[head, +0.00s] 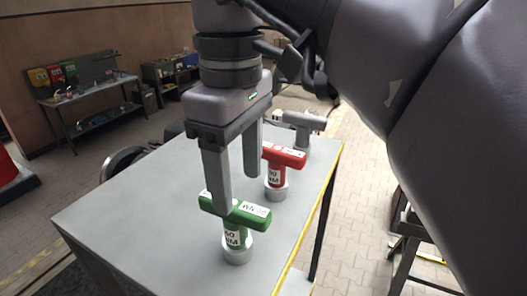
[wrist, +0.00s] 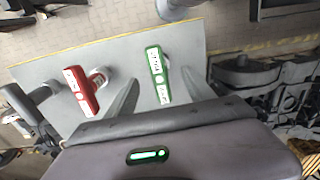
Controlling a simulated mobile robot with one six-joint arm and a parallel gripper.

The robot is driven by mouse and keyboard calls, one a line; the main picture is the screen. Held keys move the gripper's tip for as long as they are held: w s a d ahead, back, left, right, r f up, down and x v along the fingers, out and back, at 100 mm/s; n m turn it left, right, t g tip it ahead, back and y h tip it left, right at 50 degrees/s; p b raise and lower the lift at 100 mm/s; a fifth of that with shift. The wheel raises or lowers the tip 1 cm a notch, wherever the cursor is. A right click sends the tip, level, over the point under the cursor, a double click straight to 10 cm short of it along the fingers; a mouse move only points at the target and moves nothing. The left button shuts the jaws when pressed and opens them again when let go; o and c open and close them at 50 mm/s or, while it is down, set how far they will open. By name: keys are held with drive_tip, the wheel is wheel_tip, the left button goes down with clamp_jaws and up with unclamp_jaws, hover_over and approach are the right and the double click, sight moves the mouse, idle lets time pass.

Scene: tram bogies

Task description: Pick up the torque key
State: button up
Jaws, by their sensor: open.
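Three T-shaped torque keys stand upright along the right side of the table. The nearest is a green key (head: 233,212) with white labels, its lower one reading "60 NM". A red key (head: 276,166) stands behind it and a grey key (head: 302,123) farthest back. My gripper (head: 238,193) is open and empty, pointing down at the green key; its near finger overlaps the green handle in the head view. In the wrist view, the green key (wrist: 158,76) shows between the two fingers, and the red key (wrist: 80,92) lies left of them. Contact cannot be told.
The grey table (head: 130,220) has a yellow right edge, and its left part is bare. A workbench (head: 90,90) with small items stands against the back wall. A dark stand (head: 420,235) is right of the table, with paved floor between.

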sight(236, 227)
drive_tip(key=f, duration=0.2)
drive_tip(key=a+f+b, duration=0.1)
drive_tip(key=f, duration=0.1)
drive_tip(key=f+b, duration=0.1)
drive_tip(key=f, duration=0.1)
drive_tip(key=shift+w+a, duration=0.35)
drive_tip(key=shift+w, duration=0.05)
drive_tip(key=f+b, duration=0.1)
drive_tip(key=f, duration=0.2)
drive_tip(key=f+b, duration=0.1)
drive_tip(key=f, duration=0.1)
drive_tip(key=shift+d+b, duration=0.3)
drive_tip(key=shift+w+a+f, duration=0.1)
drive_tip(key=shift+a, duration=0.05)
drive_tip(key=c, duration=0.4)
clamp_jaws()
